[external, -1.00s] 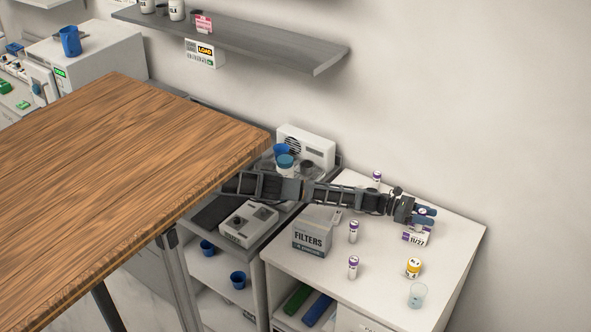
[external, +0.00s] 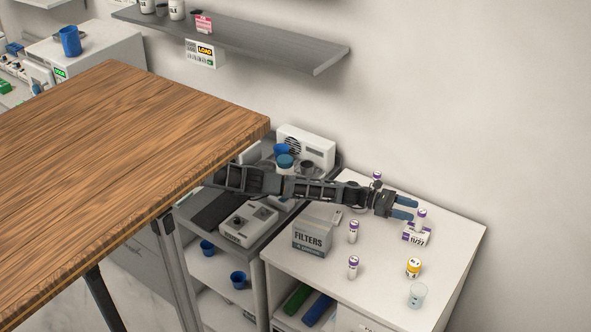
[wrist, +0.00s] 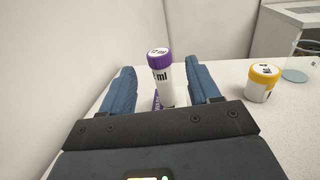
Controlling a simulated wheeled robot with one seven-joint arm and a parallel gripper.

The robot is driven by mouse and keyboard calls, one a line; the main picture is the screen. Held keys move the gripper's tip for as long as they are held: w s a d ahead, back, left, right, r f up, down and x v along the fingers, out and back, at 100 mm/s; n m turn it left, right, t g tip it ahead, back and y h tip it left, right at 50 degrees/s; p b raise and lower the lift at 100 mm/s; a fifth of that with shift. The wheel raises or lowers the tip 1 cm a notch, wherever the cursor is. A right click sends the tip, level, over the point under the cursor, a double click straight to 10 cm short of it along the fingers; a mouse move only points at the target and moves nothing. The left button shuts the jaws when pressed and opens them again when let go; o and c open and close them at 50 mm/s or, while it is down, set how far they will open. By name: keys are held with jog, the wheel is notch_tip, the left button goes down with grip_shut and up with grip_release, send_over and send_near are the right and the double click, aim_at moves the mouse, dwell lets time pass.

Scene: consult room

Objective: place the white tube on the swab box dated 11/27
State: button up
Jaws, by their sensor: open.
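The white tube (external: 421,220) with a purple cap stands upright on top of the swab box (external: 416,237) marked 11/27, near the back right of the white counter. In the wrist view the tube (wrist: 165,85) stands ahead, between the lines of my spread blue fingers (wrist: 161,72), with clear gaps on both sides. Only a purple bit of the box (wrist: 156,101) shows there, the rest being hidden by the tube and my gripper.
Similar purple-capped tubes stand at the counter's middle (external: 353,232), front (external: 353,268) and back (external: 377,177). A yellow-capped jar (external: 413,268) and a clear beaker (external: 418,295) stand at the right front. A filters box (external: 312,236) stands at the left. The counter's right edge is bare.

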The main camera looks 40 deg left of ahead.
jog(key=shift+s+a, duration=0.2)
jog(key=shift+a, duration=0.6)
jog(key=shift+s+a, duration=0.15)
jog(key=shift+a, duration=0.7)
jog(key=shift+s+a, duration=0.2)
jog(key=shift+a, duration=0.6)
